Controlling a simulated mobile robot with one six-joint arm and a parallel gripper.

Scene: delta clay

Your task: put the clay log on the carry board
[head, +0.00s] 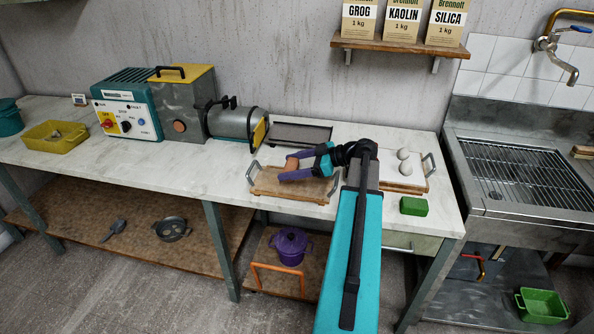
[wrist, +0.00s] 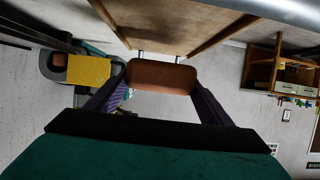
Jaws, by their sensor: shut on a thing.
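The clay log (head: 292,163) is a short reddish-brown piece with rounded edges. My gripper (head: 283,170), with purple fingers, is shut on it; in the wrist view the log (wrist: 162,77) spans the space between the two fingers. A wooden board with metal handles (head: 262,191), which looks like the carry board, lies on the worktop. I cannot tell whether the log touches the board. My arm hides part of the board's right side.
A second handled board (head: 391,184) with pale balls lies to the right, partly behind my arm. A green block (head: 413,206) sits near the front right. The extruder (head: 237,122) and a dark tray (head: 300,133) stand behind.

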